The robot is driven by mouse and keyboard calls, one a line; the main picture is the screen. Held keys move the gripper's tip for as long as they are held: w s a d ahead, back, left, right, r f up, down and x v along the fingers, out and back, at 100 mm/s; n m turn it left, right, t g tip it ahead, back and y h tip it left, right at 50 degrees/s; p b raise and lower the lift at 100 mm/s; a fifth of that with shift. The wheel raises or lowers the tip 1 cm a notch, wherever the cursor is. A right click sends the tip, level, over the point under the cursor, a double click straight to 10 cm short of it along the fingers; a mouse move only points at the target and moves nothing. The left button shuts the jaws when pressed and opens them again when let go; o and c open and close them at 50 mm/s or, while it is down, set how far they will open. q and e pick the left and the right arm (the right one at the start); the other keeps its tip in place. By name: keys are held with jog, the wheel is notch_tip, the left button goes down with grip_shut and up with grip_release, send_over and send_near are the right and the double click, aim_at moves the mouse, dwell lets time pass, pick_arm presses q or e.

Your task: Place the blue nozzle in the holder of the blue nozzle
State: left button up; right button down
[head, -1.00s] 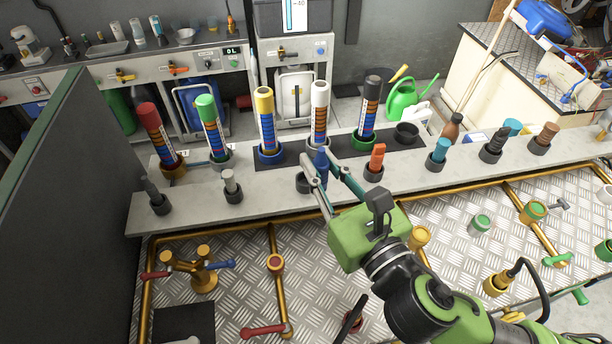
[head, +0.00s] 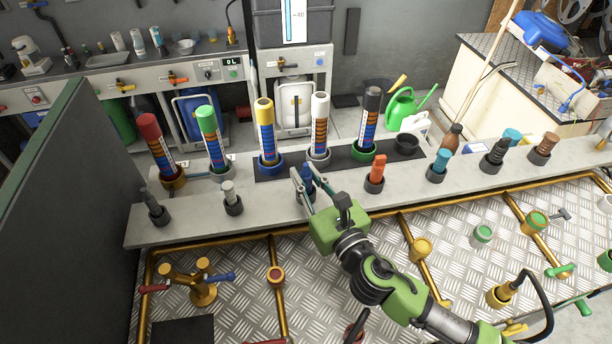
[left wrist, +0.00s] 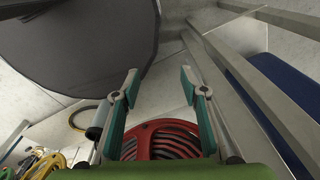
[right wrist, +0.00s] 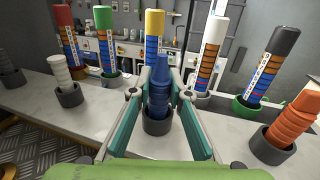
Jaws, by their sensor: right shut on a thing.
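The blue nozzle (right wrist: 160,88) stands about upright between the fingers of my right gripper (right wrist: 160,75), which is shut on it. In the head view the nozzle (head: 307,176) is partly hidden by my right gripper (head: 302,176). The dark round holder (right wrist: 157,125) is directly under the nozzle. The nozzle's lower end appears within the holder's rim; how deep it sits I cannot tell. My left gripper (left wrist: 161,82) is open and empty in the left wrist view, away from the bench; it is not in the head view.
An orange nozzle (head: 376,170) in its holder stands just right of the blue one. A light grey nozzle (head: 230,192) stands to the left. Several coloured-capped tubes, such as the white-capped one (head: 319,125), stand behind. Pipes (head: 385,212) run along the bench's front.

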jog(key=shift+f, duration=0.15)
jog(key=c, duration=1.9)
grip_release()
